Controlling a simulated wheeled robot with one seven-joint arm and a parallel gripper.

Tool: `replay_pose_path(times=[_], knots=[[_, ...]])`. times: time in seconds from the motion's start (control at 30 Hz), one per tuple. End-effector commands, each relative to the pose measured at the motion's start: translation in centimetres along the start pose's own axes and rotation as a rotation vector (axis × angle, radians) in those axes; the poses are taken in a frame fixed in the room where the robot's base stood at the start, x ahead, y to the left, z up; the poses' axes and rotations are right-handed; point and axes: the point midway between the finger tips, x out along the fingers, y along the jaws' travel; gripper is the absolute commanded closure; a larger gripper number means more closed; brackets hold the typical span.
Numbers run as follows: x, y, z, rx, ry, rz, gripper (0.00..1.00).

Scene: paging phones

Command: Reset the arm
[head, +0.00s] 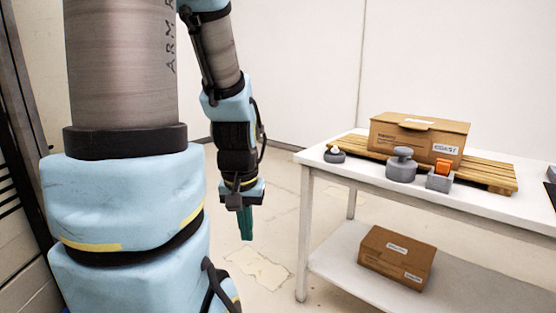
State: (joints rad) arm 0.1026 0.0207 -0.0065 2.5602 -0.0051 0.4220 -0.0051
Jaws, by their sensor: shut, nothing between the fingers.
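My arm hangs down in the left and middle of the head view, with light blue padded joints. My gripper (245,222) is at its lower end, with green fingers pointing down. The fingers are together and hold nothing. The gripper is over open floor, to the left of the white table (480,203) and apart from it.
On the table, a wooden pallet (497,180) bears a cardboard box (400,137). A small grey knob (335,155), a grey round object (402,166) and a grey block with an orange part (441,177) stand in front. Another box (397,257) lies on the lower shelf.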

Motion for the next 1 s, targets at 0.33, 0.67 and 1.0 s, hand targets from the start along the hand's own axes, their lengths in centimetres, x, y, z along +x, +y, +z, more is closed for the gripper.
replay_pose_path(times=[0.33, 0.67, 1.0], knots=[[-11.1, 0.0, -1.6, 0.0, 0.0, 0.0, 1.0], [-13.0, 0.1, -1.8, 0.0, 0.0, 0.0, 1.0], [-12.8, 0.1, -1.8, 0.0, 0.0, 0.0, 1.0]])
